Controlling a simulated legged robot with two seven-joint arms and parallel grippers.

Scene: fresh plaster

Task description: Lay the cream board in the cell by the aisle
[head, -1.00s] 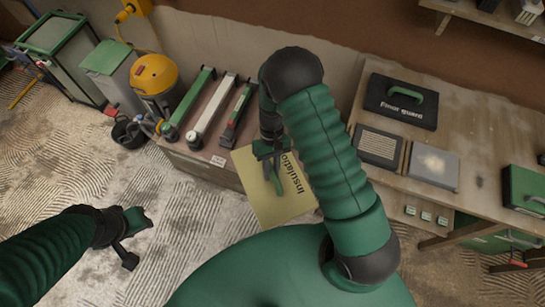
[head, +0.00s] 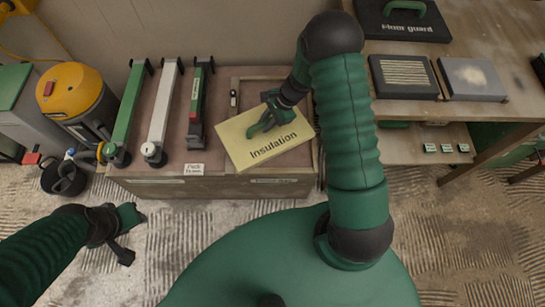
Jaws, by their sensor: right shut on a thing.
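The cream board (head: 276,147), marked "Insulation", is in my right gripper (head: 266,122), which is shut on it near its far left part. The board lies over the right part of a low wooden chest (head: 130,187), turned slightly, its near edge close to the chest's front. I cannot tell whether it touches the chest. A framed cell (head: 248,91) shows behind the board; the board and my arm hide the rest of it. My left gripper (head: 127,235) is open and empty above the floor, left of the chest's front.
A yellow vacuum (head: 73,95) stands left of the chest. A bench (head: 480,107) with a "Floor guard" case (head: 402,18) and two flat panels is at right.

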